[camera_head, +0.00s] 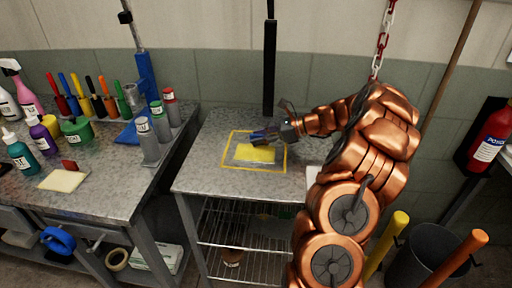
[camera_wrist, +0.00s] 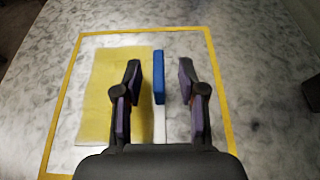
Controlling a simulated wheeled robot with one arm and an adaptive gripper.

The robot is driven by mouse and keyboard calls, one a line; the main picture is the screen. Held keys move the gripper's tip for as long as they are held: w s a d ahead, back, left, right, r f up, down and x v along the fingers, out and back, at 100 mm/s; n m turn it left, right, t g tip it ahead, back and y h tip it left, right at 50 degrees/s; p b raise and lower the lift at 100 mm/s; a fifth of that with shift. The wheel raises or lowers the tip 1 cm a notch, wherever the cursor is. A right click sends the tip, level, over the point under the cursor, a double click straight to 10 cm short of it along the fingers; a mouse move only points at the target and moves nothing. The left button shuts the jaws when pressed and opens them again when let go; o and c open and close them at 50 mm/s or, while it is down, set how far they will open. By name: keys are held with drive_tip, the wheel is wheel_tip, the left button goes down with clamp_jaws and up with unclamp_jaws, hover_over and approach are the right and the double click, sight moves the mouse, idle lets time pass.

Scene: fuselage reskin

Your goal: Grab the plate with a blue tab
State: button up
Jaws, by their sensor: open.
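A flat yellow plate (camera_head: 255,154) lies on the middle metal table, inside a yellow square outline. In the wrist view the plate (camera_wrist: 98,95) is left of centre. An upright blue tab (camera_wrist: 159,77) stands along its right edge, with a narrow whitish strip below it. My gripper (camera_wrist: 159,80) is open, with one purple-padded finger on each side of the blue tab. A gap shows between the tab and each finger. In the head view my gripper (camera_head: 268,135) is low over the far side of the plate and partly hides the tab.
The left bench holds a pale plate with a red tab (camera_head: 70,165), several bottles (camera_head: 48,126) and grey cylinders (camera_head: 149,142). A black post (camera_head: 269,70) rises behind the middle table. A hanging chain (camera_head: 383,40) is close to my arm. The table left of the outline (camera_head: 205,165) is bare.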

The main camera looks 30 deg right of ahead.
clamp_jaws()
idle(0.3)
drive_tip(key=shift+r, duration=0.1)
idle(0.4)
